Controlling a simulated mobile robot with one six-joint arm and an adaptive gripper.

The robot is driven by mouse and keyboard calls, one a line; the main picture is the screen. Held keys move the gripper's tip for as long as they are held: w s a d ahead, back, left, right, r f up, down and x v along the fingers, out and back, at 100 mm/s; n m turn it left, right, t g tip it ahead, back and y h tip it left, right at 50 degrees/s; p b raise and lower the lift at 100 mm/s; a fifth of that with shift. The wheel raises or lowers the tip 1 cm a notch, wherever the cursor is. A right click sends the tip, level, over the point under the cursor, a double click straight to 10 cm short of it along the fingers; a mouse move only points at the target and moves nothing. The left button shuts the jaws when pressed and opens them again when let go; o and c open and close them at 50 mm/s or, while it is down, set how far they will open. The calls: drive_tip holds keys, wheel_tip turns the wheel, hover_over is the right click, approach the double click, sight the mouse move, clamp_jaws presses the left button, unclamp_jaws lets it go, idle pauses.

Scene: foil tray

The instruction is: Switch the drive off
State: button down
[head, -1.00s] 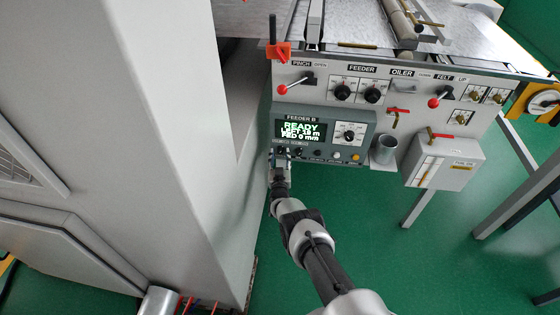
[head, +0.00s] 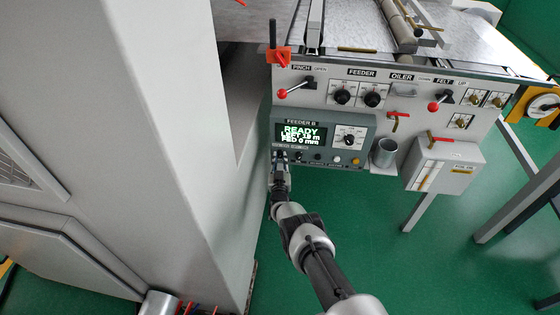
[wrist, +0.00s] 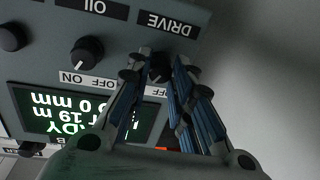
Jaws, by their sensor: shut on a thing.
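The drive knob (wrist: 158,68) is a small dark rotary knob beside the upside-down DRIVE label (wrist: 167,23) in the wrist view. My gripper (wrist: 160,75) has its blue-padded fingers around it, shut on the knob. The fingers hide much of the knob and part of its setting labels; an OFF label (wrist: 157,91) partly shows. I cannot tell which way the knob points. In the head view my gripper (head: 279,156) is at the lower left of the grey FEEDER B panel (head: 368,128). Its screen (head: 300,134) reads READY.
The OIL knob (wrist: 87,49) is close beside the gripper. Other knobs and buttons line the panel. A red-balled PINCH lever (head: 283,94) is above, and a metal cup (head: 384,152) is at right. A large grey cabinet (head: 170,130) stands close on the left.

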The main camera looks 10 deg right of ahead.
idle(0.3)
drive_tip(key=n+g, duration=0.1)
drive_tip(key=n, duration=0.4)
drive_tip(key=shift+r+n, duration=0.1)
drive_tip(key=shift+n, duration=0.2)
drive_tip(key=n, duration=0.5)
drive_tip(key=shift+r+g+h, duration=0.1)
drive_tip(key=shift+g+h, duration=0.2)
drive_tip(key=shift+h, duration=0.1)
drive_tip(key=shift+n, duration=0.3)
drive_tip(key=c, duration=1.4)
unclamp_jaws()
drive_tip(key=shift+o, duration=0.2)
drive_tip(key=shift+a, duration=0.1)
